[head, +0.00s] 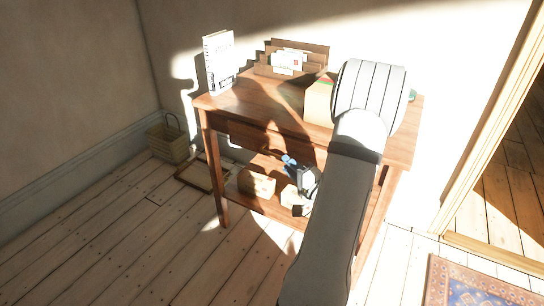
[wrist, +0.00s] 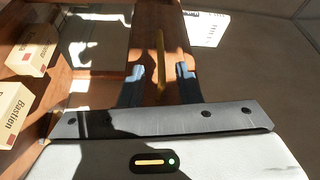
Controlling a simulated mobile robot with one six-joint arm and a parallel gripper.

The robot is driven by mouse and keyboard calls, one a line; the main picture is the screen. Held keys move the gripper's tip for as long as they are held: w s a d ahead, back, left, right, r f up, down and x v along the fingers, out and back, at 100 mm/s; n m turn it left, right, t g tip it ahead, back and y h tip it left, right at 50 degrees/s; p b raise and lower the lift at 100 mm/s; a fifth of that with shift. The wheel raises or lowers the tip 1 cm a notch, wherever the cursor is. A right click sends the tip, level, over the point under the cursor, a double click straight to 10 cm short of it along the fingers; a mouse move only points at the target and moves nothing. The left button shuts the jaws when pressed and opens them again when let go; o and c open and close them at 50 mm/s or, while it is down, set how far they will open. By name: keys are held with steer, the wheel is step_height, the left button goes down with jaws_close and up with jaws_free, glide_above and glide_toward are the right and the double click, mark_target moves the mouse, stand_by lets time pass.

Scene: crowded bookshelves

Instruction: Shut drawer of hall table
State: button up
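The wooden hall table (head: 262,100) stands by the wall in the head view. Its drawer front (head: 245,133) is a dark, shaded panel below the tabletop; I cannot tell how far out it is. In the wrist view a thin brass handle (wrist: 160,58) lies on brown wood. My gripper (head: 289,161) is in front of the table, below the tabletop, partly hidden by my arm. In the wrist view my gripper (wrist: 160,72) is open, with blue fingertips on either side of the handle and gaps between them and it.
A white book (head: 218,60), a letter rack (head: 291,60) and a box (head: 320,100) stand on the tabletop. Small boxes (head: 256,184) sit on the lower shelf. A basket (head: 168,142) is at the left and a rug (head: 475,283) at the right.

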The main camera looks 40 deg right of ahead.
mark_target(275, 155)
steer(key=w, duration=0.2)
steer(key=w+b, duration=0.1)
steer(key=w, duration=0.3)
steer(key=shift+w+r+b, duration=0.3)
steer(key=shift+w, duration=0.05)
jaws_close()
